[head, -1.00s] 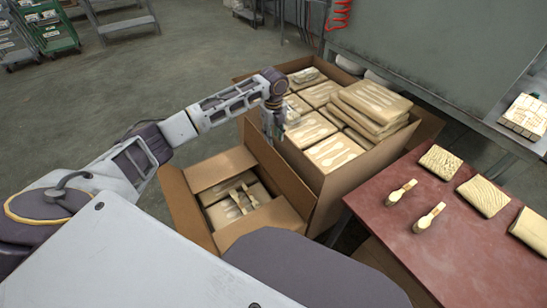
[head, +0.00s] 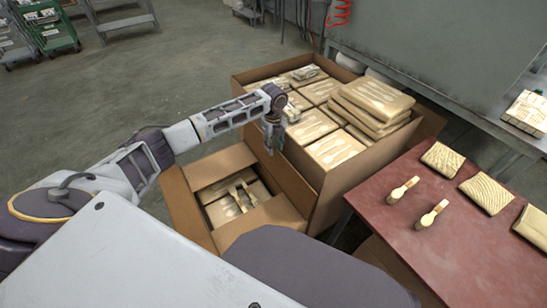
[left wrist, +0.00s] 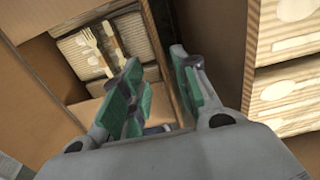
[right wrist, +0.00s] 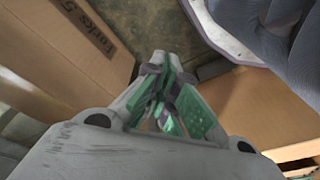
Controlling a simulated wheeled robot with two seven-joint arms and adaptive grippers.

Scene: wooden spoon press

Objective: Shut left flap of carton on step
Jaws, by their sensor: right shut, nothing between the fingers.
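The small open carton (head: 214,242) stands low in front of the big carton in the head view. Its left flap (head: 183,208) stands up and outward, its far flap (head: 219,165) and near flap (head: 262,216) also show, and the right flap (head: 284,178) stands against the big carton. Wrapped packs with wooden cutlery (head: 228,207) lie inside; they also show in the left wrist view (left wrist: 98,50). My left gripper (head: 272,143) is open and empty above the carton's right side. My right gripper (right wrist: 168,88) is shut and empty beside printed cardboard (right wrist: 85,38); the head view hides it.
The big carton (head: 320,200), full of wrapped packs (head: 372,100), stands right behind the small one. A red table (head: 440,255) with spoons and packs is at the right. Open floor (head: 170,70) lies to the left and behind.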

